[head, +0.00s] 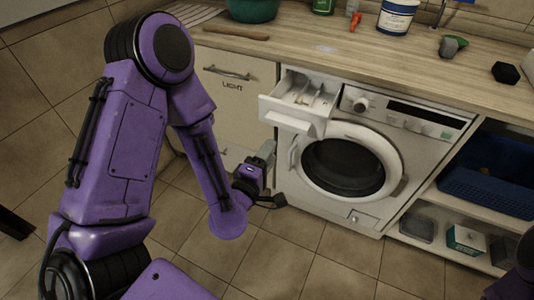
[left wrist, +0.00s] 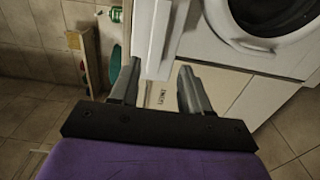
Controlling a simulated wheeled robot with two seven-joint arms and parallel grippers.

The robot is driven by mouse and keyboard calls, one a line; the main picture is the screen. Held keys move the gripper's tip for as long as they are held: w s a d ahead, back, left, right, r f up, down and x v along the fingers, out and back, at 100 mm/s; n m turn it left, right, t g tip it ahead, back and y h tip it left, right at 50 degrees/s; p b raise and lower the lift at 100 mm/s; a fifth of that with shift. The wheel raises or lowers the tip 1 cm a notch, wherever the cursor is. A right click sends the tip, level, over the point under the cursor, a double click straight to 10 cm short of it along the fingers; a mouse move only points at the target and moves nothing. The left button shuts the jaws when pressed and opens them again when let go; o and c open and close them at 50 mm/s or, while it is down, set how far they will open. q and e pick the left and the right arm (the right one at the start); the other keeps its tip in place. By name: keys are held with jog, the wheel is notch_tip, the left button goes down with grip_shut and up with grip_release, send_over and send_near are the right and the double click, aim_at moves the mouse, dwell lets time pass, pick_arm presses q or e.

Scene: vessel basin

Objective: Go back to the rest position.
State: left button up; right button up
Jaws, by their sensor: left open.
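My left gripper (head: 266,160) is in front of the washing machine (head: 335,190), below its pulled-out detergent drawer (head: 287,122). In the left wrist view the two fingers of my left gripper (left wrist: 160,82) stand apart with nothing held between them. The white drawer (left wrist: 154,38) shows just beyond the fingertips in that view; I cannot tell how wide the gap is. The round machine door (head: 345,165) is shut. My right gripper does not show; only a dark and purple bit of my body is at the lower right edge.
A wooden counter (head: 300,45) runs above, with a green bowl (head: 252,8), a white tub (head: 397,15) and a black hexagonal block (head: 505,72). A cabinet marked LIGHT (head: 232,98) is left of the machine. A blue basket (head: 487,190) sits on the right shelf. The tiled floor (head: 300,265) in front is clear.

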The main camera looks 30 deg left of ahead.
pick_arm(q)
jog(key=shift+s, duration=0.5)
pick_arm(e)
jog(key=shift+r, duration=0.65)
pick_arm(q)
jog(key=s+a+f+m+g+p, duration=0.1)
jog(key=s+f+m+g, duration=0.35)
jog(key=f, duration=0.35)
jog(key=s+a+f+m+g, duration=0.1)
jog(key=s+f+m+g, duration=0.3)
jog(key=f, duration=0.3)
jog(key=s+a+f+m+g+y, duration=0.1)
jog(key=s+a+f+g, duration=0.1)
jog(key=s, duration=0.5)
jog(key=s+a+f+m+g+y+p, duration=0.1)
jog(key=s+a+f+m+g, duration=0.1)
jog(key=s+f+g, duration=0.2)
jog(key=s+f, duration=0.3)
jog(key=shift+s+a, duration=0.25)
jog(key=shift+s, duration=0.1)
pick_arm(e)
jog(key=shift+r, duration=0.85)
pick_arm(q)
jog(key=shift+f+m, duration=0.1)
jog(key=shift+m, duration=0.15)
jog(key=shift+c, duration=0.4)
